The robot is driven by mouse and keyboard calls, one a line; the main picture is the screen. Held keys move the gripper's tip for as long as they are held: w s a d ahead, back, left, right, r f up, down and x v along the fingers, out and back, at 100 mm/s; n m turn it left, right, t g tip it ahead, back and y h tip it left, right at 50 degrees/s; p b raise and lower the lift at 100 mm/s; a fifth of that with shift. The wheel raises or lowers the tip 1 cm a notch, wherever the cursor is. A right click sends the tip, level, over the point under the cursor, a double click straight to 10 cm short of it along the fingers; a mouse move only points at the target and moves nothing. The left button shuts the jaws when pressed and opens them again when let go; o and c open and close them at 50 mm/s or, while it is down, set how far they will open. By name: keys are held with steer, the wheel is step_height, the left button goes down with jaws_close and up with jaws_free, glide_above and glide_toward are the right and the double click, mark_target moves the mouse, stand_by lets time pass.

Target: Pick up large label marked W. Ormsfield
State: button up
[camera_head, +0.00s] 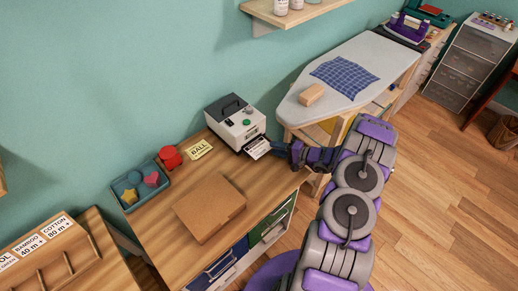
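A white label (258,148) with dark print sticks out at the front of a white and grey label printer (237,122) on the wooden desk. Its print is too small to read here, so I cannot tell whether it says W. Ormsfield. My gripper (275,149) is at the right end of this label, reaching in from the right. I cannot tell whether its fingers touch the label or are open or shut. A yellow label marked BALL (199,149) lies on the desk left of the printer.
On the desk (170,232) are a brown folder or box (209,207), a red object (170,158) and a blue tray (122,195) of small shapes. An ironing board (379,49) with blue checked cloth stands to the right. The floor on the right is mostly clear.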

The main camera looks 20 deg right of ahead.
steer(key=shift+c, duration=0.3)
jaws_close()
stand_by(1.1)
